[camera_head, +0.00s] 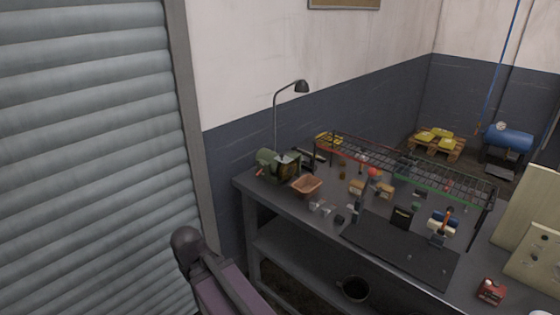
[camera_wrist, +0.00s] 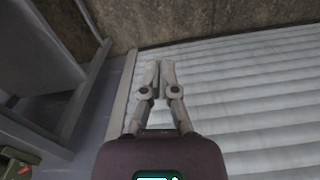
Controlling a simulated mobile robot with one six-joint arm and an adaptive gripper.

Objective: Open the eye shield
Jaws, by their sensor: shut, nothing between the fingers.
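A green bench machine (camera_head: 268,164), which looks like a grinder, stands at the far left end of the workbench. A small framed panel (camera_head: 288,160) on its right side may be the eye shield; it is too small to tell its position. My gripper (camera_wrist: 160,75) is shut and empty in the wrist view, in front of the roller shutter and away from the machine. A green and red piece (camera_wrist: 18,162) at the lower left corner of the wrist view may be part of the machine.
A dark bucket (camera_head: 354,289) sits below. The roller shutter (camera_head: 85,150) fills the left side.

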